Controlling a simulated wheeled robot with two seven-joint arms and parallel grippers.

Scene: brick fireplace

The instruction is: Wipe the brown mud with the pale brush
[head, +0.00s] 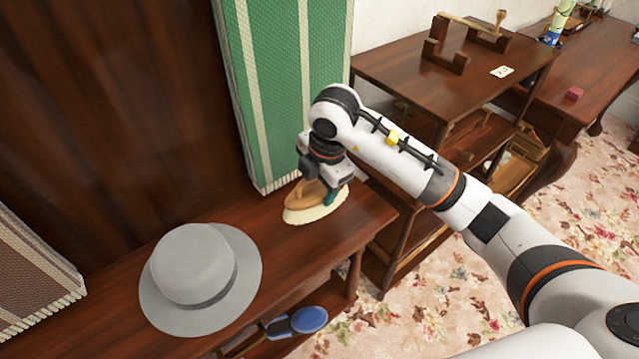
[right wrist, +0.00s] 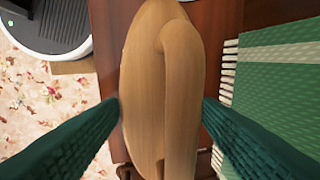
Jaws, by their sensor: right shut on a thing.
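The pale brush (head: 302,214), with a tan wooden back and handle and cream bristles, is on or just above the right end of the brown wooden bench (head: 285,243). My right gripper (head: 320,188) is shut on it from above. In the right wrist view, the brush's wooden back (right wrist: 145,90) lies between the two dark green fingers (right wrist: 162,112). I see no brown mud in either view; the area beneath the brush is hidden. My left gripper is not in view.
A grey hat (head: 195,265) sits on the bench to the left of the brush. A green striped textile (head: 280,80) hangs behind. A blue-headed brush (head: 308,320) is below. A side table (head: 410,75) with wooden items stands to the right.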

